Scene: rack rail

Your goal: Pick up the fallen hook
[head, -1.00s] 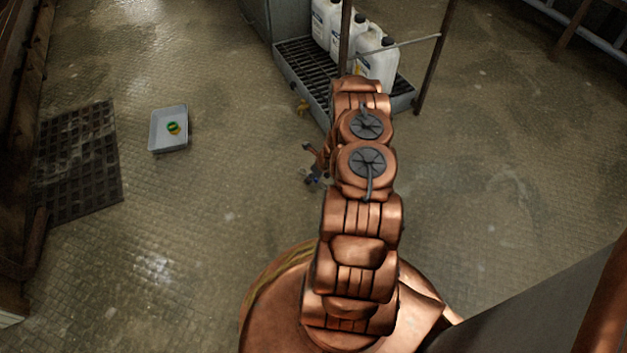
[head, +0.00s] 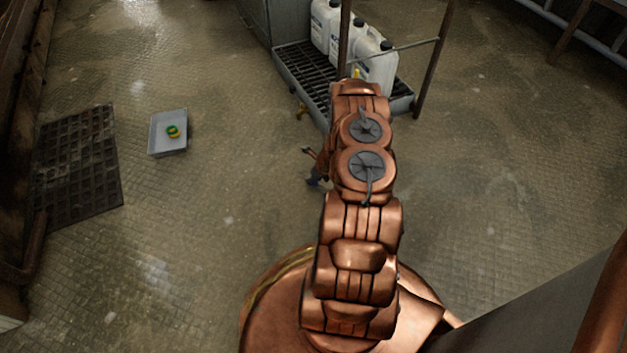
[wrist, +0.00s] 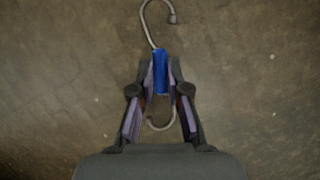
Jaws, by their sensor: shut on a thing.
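The hook (wrist: 148,22) is a grey metal S-shape with a blue sleeve (wrist: 160,72) around its middle, seen in the wrist view. My gripper (wrist: 160,78) is shut on the blue sleeve, one finger on each side. The upper curve with its ball tip reaches out past the fingertips, and the lower curve lies between the fingers. In the head view my arm hides most of the gripper; a small part of it (head: 314,181) shows left of the arm, and I cannot make out the hook there.
A grey tray (head: 155,139) with a green and yellow item (head: 173,131) sits on the floor at left, beside a dark floor grate (head: 78,165). White jugs (head: 378,68) stand on a metal grated platform (head: 288,62) with posts, beyond my arm. The tiled floor between tray and arm is clear.

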